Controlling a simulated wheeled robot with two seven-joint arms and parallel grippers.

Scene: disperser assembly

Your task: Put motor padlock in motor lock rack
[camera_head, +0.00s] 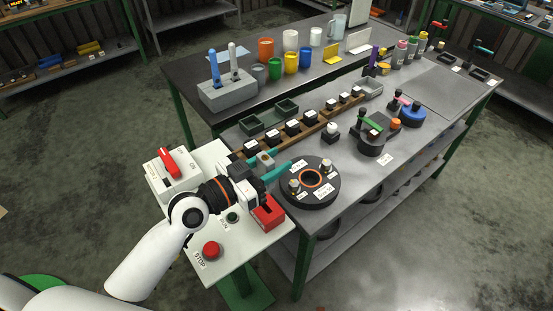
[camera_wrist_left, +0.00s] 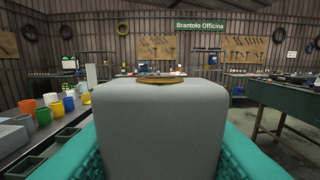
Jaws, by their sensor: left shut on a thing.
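My left gripper (camera_head: 268,166), with teal fingers, is shut on a small grey block, which I take to be the motor padlock (camera_head: 265,158). In the left wrist view the grey block (camera_wrist_left: 158,130) fills the space between the teal fingers, with a flat brownish-gold piece on its top. The gripper is above the near left end of the grey table, beside a black round disperser base. A long brown rack (camera_head: 318,127) holding several black-and-white blocks lies just behind it; I cannot tell whether this is the motor lock rack. My right gripper is not in view.
The round black base (camera_head: 310,193) with an orange ring is right of the gripper. A red box (camera_head: 268,213) and a red stop button (camera_head: 211,250) are on the white side panel. Dark green trays (camera_head: 252,125) and coloured cups (camera_head: 291,61) stand farther back.

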